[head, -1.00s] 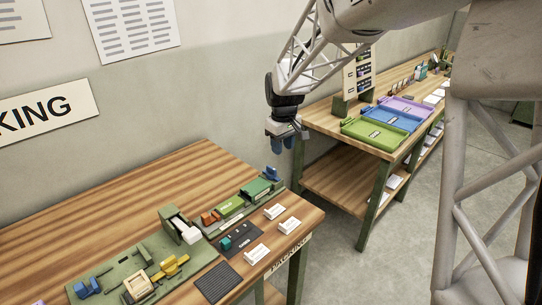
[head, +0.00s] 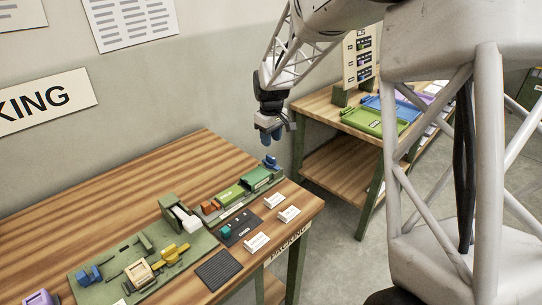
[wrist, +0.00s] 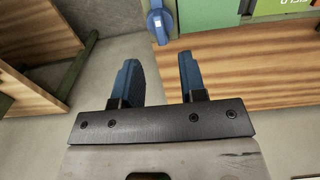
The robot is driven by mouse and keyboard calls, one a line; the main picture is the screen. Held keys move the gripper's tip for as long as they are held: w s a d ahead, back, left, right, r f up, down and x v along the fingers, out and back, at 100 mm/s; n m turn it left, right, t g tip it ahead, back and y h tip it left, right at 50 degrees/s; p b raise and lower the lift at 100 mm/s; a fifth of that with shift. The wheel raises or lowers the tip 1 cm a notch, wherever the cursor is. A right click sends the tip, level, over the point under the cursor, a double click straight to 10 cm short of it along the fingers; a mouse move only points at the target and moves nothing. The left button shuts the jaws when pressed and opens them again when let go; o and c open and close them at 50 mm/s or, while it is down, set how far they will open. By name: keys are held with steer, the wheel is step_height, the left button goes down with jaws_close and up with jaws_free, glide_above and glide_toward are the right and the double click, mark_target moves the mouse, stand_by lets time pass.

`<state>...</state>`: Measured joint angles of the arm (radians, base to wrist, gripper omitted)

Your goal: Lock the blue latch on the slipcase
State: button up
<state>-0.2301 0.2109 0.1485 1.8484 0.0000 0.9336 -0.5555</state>
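A small blue latch (head: 271,161) stands at the far right end of a long green fixture (head: 214,217) near the table's back right corner. In the wrist view the blue latch (wrist: 156,20) shows at the top, with a pale round face. A green block (head: 256,178), which may be the slipcase, sits beside it; a green labelled part (wrist: 282,8) shows in the wrist view. My gripper (head: 270,137) hangs above the latch, apart from it. Its two blue fingers (wrist: 159,75) are apart with nothing between them. I cannot tell the latch's position.
A larger green fixture (head: 118,289) on the left bears another blue part (head: 88,275), a yellow clamp and a cream block. White label blocks (head: 257,242) and a dark ribbed pad (head: 218,270) lie in front. A second table with green (head: 375,122) and blue trays stands behind right.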

mark_target(271, 165)
steer(key=shift+f, duration=3.65)
jaws_close()
